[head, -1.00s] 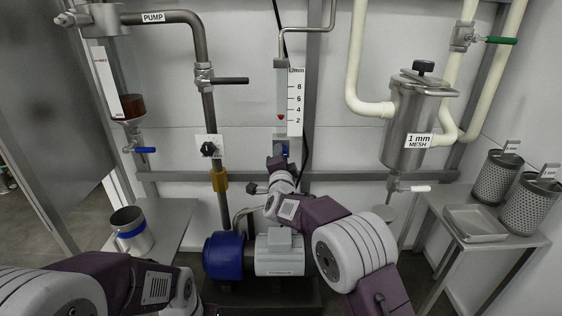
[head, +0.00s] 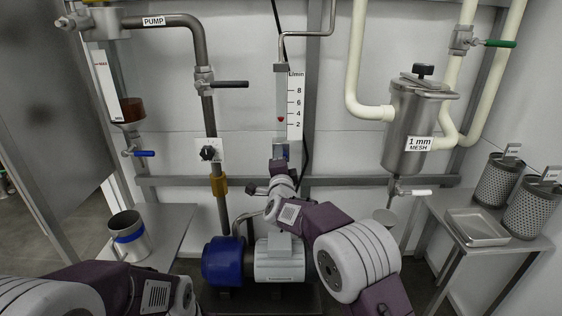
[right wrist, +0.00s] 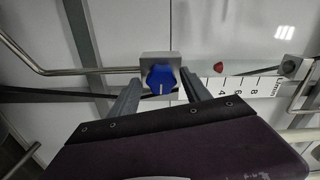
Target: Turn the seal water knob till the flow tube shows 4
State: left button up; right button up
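The flow tube (head: 282,90) stands on the wall beside a white scale with marks 2 to 8. Its red float (head: 281,119) sits between the 2 and 4 marks; the float (right wrist: 218,67) also shows in the right wrist view. The blue seal water knob (right wrist: 161,78) is on a grey block below the tube, its white mark pointing down in the wrist view. My right gripper (right wrist: 161,76) has one finger on each side of the knob, with narrow gaps visible. In the head view, the right wrist hides the fingers. My left gripper is out of view.
A blue and grey pump (head: 279,260) stands below my right forearm. A pipe with a black-handled valve (head: 229,84) is left of the tube. The steel 1 mm mesh strainer (head: 412,125) is to the right. A tray (head: 477,229) lies on the right table.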

jog(key=shift+s+r, duration=0.1)
jog(key=s+p, duration=0.2)
jog(key=s, duration=0.7)
jog(key=shift+p, duration=0.3)
